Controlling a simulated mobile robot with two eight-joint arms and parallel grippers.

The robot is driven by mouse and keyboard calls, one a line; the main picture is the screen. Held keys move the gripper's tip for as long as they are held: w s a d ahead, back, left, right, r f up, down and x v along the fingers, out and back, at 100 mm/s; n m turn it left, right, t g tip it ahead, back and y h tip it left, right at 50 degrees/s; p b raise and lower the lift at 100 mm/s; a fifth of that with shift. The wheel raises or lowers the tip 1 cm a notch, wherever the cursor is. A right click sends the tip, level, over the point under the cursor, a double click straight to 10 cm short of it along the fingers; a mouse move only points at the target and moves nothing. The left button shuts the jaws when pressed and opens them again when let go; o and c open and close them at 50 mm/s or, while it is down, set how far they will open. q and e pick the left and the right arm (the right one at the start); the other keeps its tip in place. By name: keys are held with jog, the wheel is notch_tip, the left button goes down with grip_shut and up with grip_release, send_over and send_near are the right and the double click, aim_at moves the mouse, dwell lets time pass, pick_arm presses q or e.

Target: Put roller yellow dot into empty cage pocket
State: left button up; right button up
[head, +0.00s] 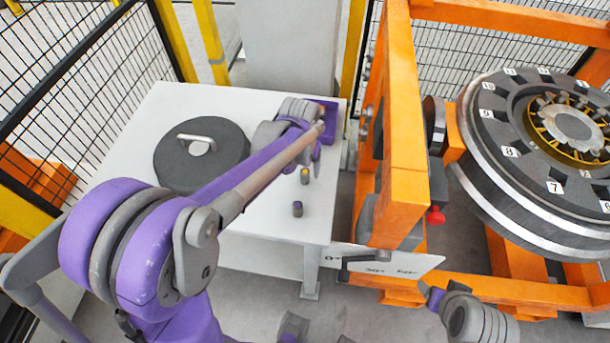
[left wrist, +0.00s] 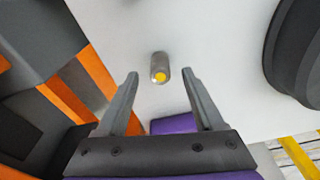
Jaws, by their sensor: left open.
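The roller with the yellow dot (head: 304,176) stands on the white table near its right edge; it also shows in the left wrist view (left wrist: 159,64), dot facing the camera. My left gripper (left wrist: 160,73) is open and empty, its fingers pointing toward the roller, which appears between the fingertips. I cannot tell the remaining distance. In the head view, my left arm reaches over the table and its fingers are hard to make out. The bearing cage (head: 545,122), with yellow parts, sits inside the numbered wheel at right; which pocket is empty is too small to tell.
A second small roller with a purplish top (head: 297,209) stands nearer the front edge of the white table (head: 250,225). A dark disc with a handle (head: 225,165) lies to its left. An orange gantry post (head: 395,110) rises between table and numbered wheel (head: 490,175).

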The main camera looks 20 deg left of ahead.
pick_arm(q)
jog(key=f, duration=0.2)
jog(key=shift+w+f, duration=0.3)
jog(key=shift+f, duration=0.05)
grip_shut()
